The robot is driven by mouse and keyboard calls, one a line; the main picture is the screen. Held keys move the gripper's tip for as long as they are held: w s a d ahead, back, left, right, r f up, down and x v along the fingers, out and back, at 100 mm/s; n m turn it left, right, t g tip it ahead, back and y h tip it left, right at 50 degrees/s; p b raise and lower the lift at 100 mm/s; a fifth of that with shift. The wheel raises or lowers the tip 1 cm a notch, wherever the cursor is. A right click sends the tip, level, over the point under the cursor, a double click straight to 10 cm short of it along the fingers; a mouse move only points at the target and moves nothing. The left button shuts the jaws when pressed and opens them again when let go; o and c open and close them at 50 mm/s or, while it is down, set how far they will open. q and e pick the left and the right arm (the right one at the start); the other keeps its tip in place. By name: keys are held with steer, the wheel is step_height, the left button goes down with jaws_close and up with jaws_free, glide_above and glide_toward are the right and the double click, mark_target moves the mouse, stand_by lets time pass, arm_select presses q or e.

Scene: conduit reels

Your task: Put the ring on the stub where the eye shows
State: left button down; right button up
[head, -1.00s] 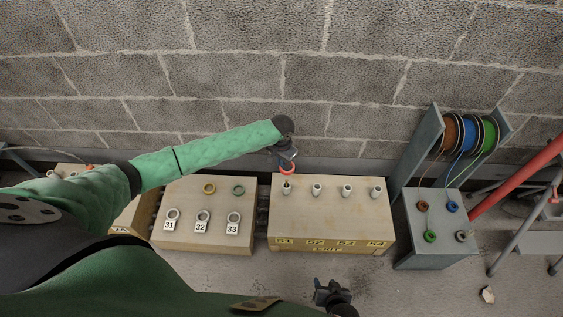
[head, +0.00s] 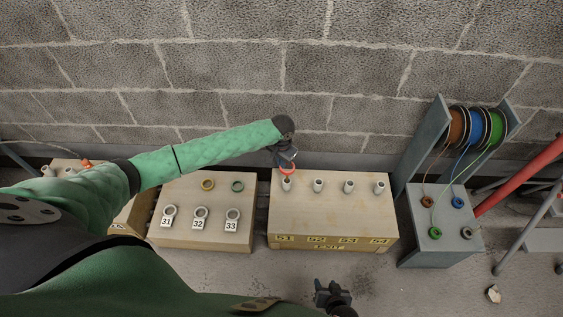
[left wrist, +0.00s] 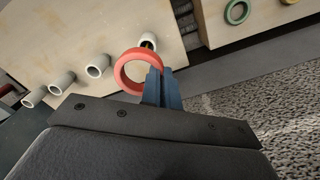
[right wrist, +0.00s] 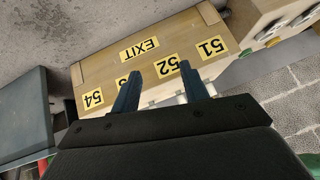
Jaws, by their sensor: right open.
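My left gripper (head: 284,160) is shut on a red ring (head: 287,171); its blue fingers (left wrist: 163,88) pinch the rim of the ring (left wrist: 137,72). The ring is at the far left stub (head: 287,185), above label 51, overlapping its top edge in the head view. In the left wrist view that stub (left wrist: 148,39) shows something dark and yellowish in its mouth, probably the eye; I cannot tell whether the ring touches it. The other stubs (head: 318,186), (head: 348,187) and (head: 379,188) look empty. My right gripper (head: 333,292) is open and empty in front of the box.
The wooden box (head: 330,215) bears labels 51 to 54 and EXIT. A second box (head: 200,240) holds tagged rings 31, 32, 33, an ochre ring (head: 207,184) and a green ring (head: 238,186). A grey reel stand (head: 440,250) stands right.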

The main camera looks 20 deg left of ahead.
arm_select(q)
steer(key=shift+p, duration=1.4)
arm_select(e)
step_height(320, 180, up, 3)
steer(key=shift+f, duration=0.2)
stand_by(0.5)
steer(key=shift+s, duration=0.1)
